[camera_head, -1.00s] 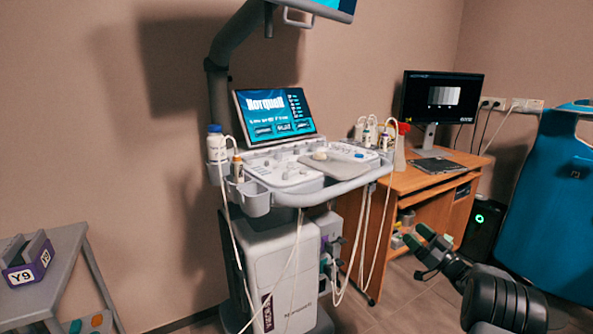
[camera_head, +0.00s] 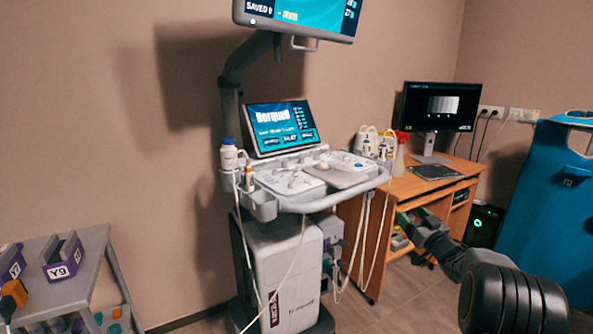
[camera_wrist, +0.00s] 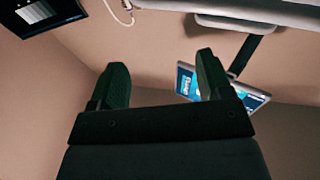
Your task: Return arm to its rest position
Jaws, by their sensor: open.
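My gripper (camera_head: 408,217) is at the lower right of the head view, in front of the wooden desk, with my dark arm reaching in from the lower right corner. In the wrist view its two fingers (camera_wrist: 161,84) stand wide apart with nothing between them. The gripper is open and empty. It appears clear of the ultrasound machine (camera_head: 282,262), which stands to its left. From the head view I cannot tell the exact gap to the desk.
The wooden desk (camera_head: 412,198) with a monitor (camera_head: 438,107) stands behind my gripper. Probe cables hang from the ultrasound machine. A grey cart (camera_head: 75,288) with labelled holders stands at the left. Some floor shows below the desk.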

